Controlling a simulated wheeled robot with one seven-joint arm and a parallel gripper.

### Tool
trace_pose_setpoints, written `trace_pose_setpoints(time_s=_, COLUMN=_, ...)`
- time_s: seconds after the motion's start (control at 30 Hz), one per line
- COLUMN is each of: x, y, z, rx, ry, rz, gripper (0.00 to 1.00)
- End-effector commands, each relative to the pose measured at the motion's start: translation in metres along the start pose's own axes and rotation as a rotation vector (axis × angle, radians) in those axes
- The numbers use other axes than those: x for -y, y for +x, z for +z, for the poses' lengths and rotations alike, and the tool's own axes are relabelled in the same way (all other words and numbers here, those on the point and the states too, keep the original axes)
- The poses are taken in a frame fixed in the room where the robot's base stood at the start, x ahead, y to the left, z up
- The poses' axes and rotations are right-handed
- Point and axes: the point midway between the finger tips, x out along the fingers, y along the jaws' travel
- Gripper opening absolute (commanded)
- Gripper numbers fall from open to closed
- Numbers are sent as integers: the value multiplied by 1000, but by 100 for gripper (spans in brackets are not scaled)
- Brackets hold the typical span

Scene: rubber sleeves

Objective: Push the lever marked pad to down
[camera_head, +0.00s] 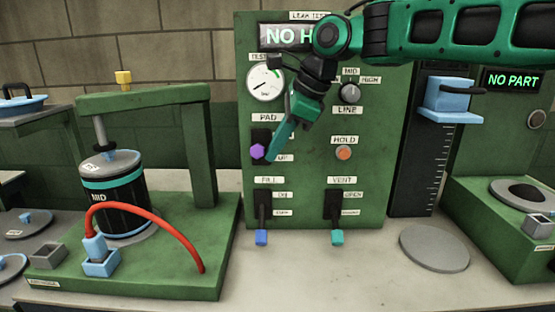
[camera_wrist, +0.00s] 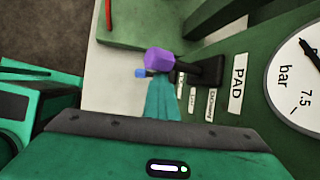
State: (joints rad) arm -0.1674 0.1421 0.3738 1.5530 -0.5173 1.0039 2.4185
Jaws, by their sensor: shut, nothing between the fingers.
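The pad lever has a purple knob (camera_head: 258,152) on a black plate, under the PAD label (camera_head: 268,117) on the green panel. An "UP" label sits to the right of the knob, partly behind my gripper. My gripper (camera_head: 273,154) is shut and empty, its tip just right of the knob in the head view. The wrist view shows the purple knob (camera_wrist: 159,60) just beyond the tip of my shut teal fingers (camera_wrist: 163,85), and the PAD label (camera_wrist: 237,83) to the right. I cannot tell whether the fingertips touch the knob.
Below are the fill lever with a blue tip (camera_head: 262,237) and the vent lever with a teal tip (camera_head: 337,237). A round gauge (camera_head: 265,83) is above the PAD label. An orange hold button (camera_head: 344,153) lies to the right. A green press frame (camera_head: 201,150) stands at left.

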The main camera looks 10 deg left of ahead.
Motion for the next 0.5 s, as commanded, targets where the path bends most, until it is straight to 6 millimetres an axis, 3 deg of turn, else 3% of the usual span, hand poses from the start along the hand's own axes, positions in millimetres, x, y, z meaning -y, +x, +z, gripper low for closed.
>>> trace_pose_setpoints(time_s=0.5, x=2, y=-6, z=5, rx=3, ry=-4, rz=0, gripper=0)
